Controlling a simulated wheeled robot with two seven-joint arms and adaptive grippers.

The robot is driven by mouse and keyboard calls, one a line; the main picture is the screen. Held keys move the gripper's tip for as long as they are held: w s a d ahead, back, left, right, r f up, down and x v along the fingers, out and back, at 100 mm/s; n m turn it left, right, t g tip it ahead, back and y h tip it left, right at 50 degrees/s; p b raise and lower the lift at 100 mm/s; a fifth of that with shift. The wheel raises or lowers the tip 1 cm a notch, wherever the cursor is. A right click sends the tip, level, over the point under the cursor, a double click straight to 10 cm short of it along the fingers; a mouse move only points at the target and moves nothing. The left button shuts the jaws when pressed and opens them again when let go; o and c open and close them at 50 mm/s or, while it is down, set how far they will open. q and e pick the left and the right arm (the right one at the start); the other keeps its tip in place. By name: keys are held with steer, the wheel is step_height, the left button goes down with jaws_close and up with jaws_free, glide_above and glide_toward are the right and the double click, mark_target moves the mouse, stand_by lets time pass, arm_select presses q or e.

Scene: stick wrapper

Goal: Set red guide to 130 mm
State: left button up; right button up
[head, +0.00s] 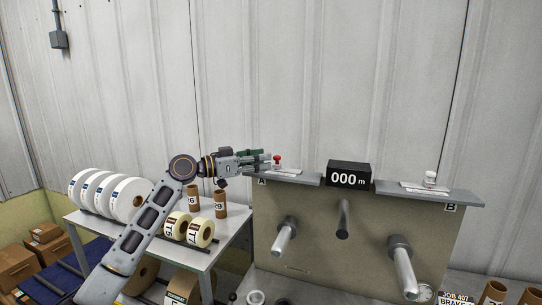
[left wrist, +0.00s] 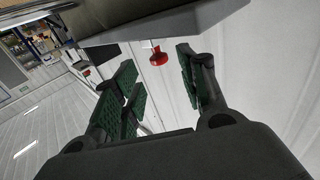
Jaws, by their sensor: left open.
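The red guide (head: 277,159) is a small red knob on the left grey shelf marked A (head: 300,179). It also shows in the left wrist view (left wrist: 157,56), beyond and between the fingers. My left gripper (head: 262,161) is open and empty, with its fingers pointing right and their tips close to the red guide. In the left wrist view the green-padded fingers (left wrist: 158,88) are spread apart. I cannot tell whether a finger touches the guide. The scale markings are too small to read. My right gripper is not in view.
Spindles (head: 285,236) stick out below. A side table (head: 225,242) holds white rolls (head: 130,199), yellow rolls and brown tubes (head: 221,203).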

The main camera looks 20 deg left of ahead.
mark_target(277, 162)
arm_select(q)
steer(key=x, duration=0.3)
steer(key=shift+p, duration=0.4)
steer(key=shift+w+d, duration=0.3)
steer(key=shift+w, duration=0.05)
steer(key=shift+d, duration=0.1)
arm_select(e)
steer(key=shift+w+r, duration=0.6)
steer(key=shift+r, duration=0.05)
arm_select(q)
jaws_close()
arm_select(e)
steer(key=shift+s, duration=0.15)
